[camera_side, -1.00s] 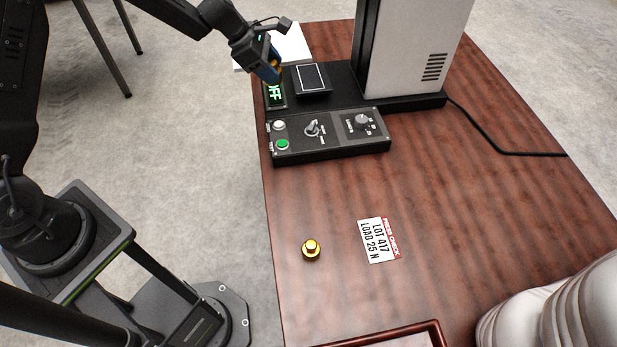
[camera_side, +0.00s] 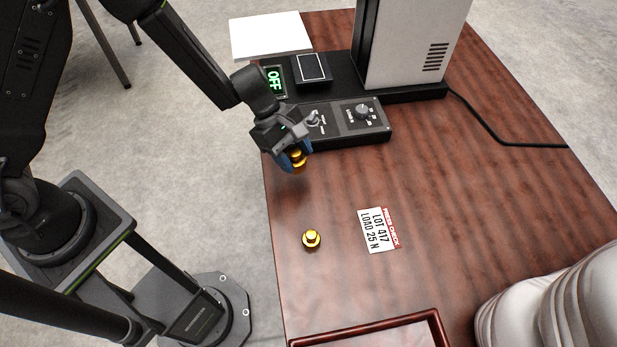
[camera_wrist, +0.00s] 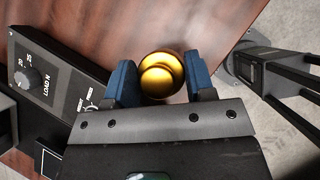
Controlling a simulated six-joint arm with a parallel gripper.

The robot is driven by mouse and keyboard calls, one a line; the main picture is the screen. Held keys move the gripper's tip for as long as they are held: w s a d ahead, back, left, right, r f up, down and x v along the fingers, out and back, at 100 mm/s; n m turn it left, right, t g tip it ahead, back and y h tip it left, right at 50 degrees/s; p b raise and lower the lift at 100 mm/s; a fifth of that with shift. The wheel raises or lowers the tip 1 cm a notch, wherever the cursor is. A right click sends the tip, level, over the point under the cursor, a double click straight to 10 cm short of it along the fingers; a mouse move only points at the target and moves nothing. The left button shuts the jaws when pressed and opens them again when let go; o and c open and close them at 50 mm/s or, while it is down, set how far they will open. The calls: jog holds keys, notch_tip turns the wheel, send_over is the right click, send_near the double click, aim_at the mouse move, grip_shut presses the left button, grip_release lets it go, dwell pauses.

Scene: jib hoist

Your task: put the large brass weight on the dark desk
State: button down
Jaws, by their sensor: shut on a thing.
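My gripper (camera_side: 297,158) is shut on a brass weight (camera_side: 298,155) and holds it over the left edge area of the dark desk (camera_side: 450,200), just in front of the control panel. In the wrist view the held brass weight (camera_wrist: 160,75) sits between the blue fingers, its round knob towards the camera. A second brass weight (camera_side: 311,239) stands upright on the desk, nearer the front, and looks smaller. The desk wood also shows in the wrist view (camera_wrist: 120,30).
A control panel (camera_side: 350,121) with switches and a dial is behind my gripper, with a green OFF display (camera_side: 274,80) and a grey machine (camera_side: 412,45). A label card (camera_side: 378,231) lies mid-desk. A red-rimmed tray (camera_side: 440,328) is at the front. The desk's right middle is clear.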

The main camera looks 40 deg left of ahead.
aim_at(303, 171)
jog(key=d+f, duration=0.1)
jog(key=d, duration=0.1)
jog(key=d+f, duration=0.1)
jog(key=shift+d+f, duration=0.15)
jog(key=shift+d, duration=0.2)
jog(key=shift+f, duration=1.9)
jog(key=shift+c, duration=2.4)
grip_release()
jog(key=shift+f, duration=0.15)
jog(key=v, duration=1.2)
jog(key=shift+a+r, duration=0.1)
jog(key=shift+r, duration=0.1)
